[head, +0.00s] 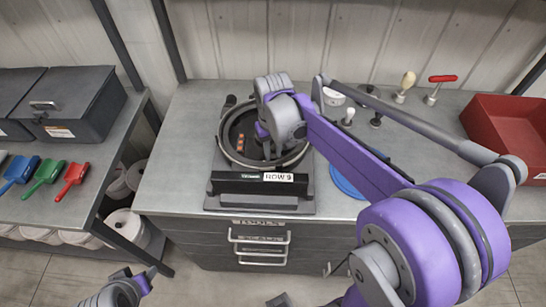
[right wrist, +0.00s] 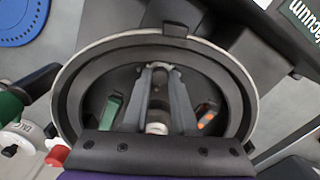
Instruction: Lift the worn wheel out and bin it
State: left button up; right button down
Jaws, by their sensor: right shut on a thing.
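The seed meter (head: 242,183) sits on the grey bench, its round housing open at the top and labelled "ROW 9". My right gripper (head: 268,150) reaches down into the housing. In the right wrist view my right gripper (right wrist: 160,75) has its two long fingers close together over the middle of a dark disc (right wrist: 130,82), seemingly the worn wheel, shut on a small part at its centre. The fingers hide most of that part. The disc appears to lie inside the housing rim (right wrist: 75,75). Part of my left arm shows at the lower left; its fingertips are unclear.
A red open bin (head: 503,135) stands at the bench's right end. A blue disc (head: 345,182) lies right of the meter, partly behind my right arm. Handled tools (head: 405,85) stand behind. Coloured scoops (head: 45,175) and a dark box (head: 75,105) occupy the left bench.

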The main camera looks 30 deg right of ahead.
pick_arm(q)
jog(key=shift+w+r+p, duration=0.15)
jog(key=shift+r+p, duration=0.15)
jog(key=shift+r, duration=0.1)
pick_arm(e)
notch_tip(320, 180, up, 10)
dwell(0.3)
notch_tip(320, 180, up, 7)
jog(key=p, duration=0.4)
send_over(273, 155)
pick_arm(q)
jog(key=shift+t, duration=0.3)
jog(key=w+r, duration=0.1)
jog(key=r, duration=0.2)
jog(key=w+r, duration=0.1)
jog(key=r, duration=0.1)
jog(key=shift+w+r, duration=0.1)
jog(key=shift+w, duration=0.2)
jog(key=shift+s, duration=0.1)
pick_arm(e)
jog(key=shift+s, duration=0.1)
